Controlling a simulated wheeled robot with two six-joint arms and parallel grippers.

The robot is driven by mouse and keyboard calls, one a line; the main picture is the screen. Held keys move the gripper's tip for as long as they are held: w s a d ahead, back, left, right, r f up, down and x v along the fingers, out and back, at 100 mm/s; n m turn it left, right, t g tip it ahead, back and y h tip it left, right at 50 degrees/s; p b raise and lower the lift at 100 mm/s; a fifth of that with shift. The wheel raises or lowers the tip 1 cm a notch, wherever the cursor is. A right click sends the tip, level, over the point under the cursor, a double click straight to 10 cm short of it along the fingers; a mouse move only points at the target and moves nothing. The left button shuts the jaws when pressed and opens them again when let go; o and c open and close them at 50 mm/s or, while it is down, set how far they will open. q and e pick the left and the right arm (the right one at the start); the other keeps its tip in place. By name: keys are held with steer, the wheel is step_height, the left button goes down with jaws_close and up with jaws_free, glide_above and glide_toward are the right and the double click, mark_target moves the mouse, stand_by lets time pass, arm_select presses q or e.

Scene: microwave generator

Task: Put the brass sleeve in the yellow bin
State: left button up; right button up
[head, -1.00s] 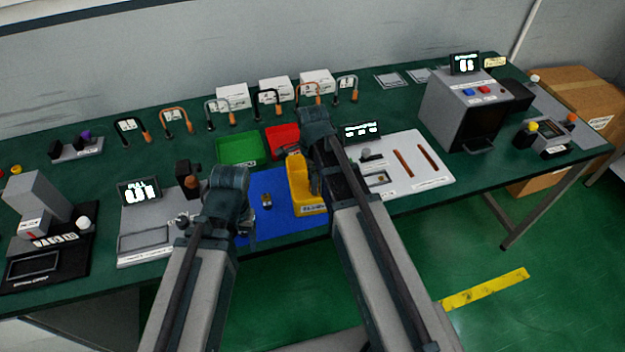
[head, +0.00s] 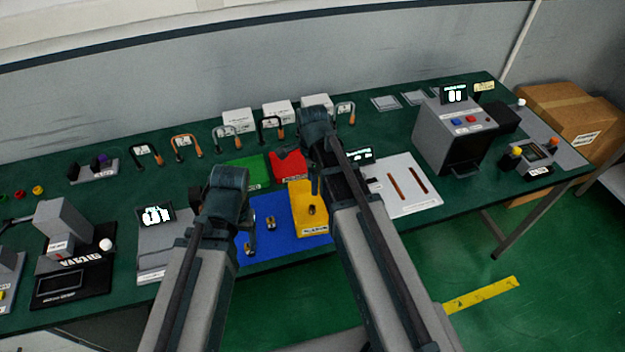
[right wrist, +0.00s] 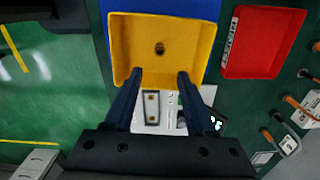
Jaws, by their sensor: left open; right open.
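The yellow bin (head: 297,221) stands at the right of the blue mat, with a small brass-brown piece (head: 311,209), apparently the brass sleeve, on its floor. The right wrist view shows the yellow bin (right wrist: 120,50) with this piece (right wrist: 160,48) inside, apart from the fingers. My right gripper (right wrist: 158,75) is open and empty, its fingertips over the bin's near rim. In the head view my right gripper (head: 316,184) is partly hidden by its own arm. My left gripper (head: 250,236) is open over the left of the blue mat.
Two small brass-and-dark pieces (head: 271,223) (head: 249,250) are on the blue mat (head: 285,241). A green bin (head: 246,172) and a red bin (head: 289,164) stand behind. A white slotted panel (head: 405,185) is to the right, a grey box machine (head: 450,140) beyond it.

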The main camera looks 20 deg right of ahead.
steer(key=s+a+n, duration=0.2)
steer(key=n, duration=0.2)
steer(key=s+a+n, duration=0.2)
steer(key=s+n, duration=0.1)
steer(key=n, duration=0.1)
steer(key=s+a+n, duration=0.2)
steer(key=s+n, duration=0.1)
steer(key=shift+a+n+h, duration=0.3)
steer(key=shift+a+n, duration=0.1)
steer(key=s+a+n, duration=0.3)
steer(key=s+n, duration=0.3)
steer(key=n, duration=0.4)
steer(key=shift+s+a+n+h, duration=0.15)
steer(key=shift+a+n+h, duration=0.15)
steer(key=shift+a+n, duration=0.1)
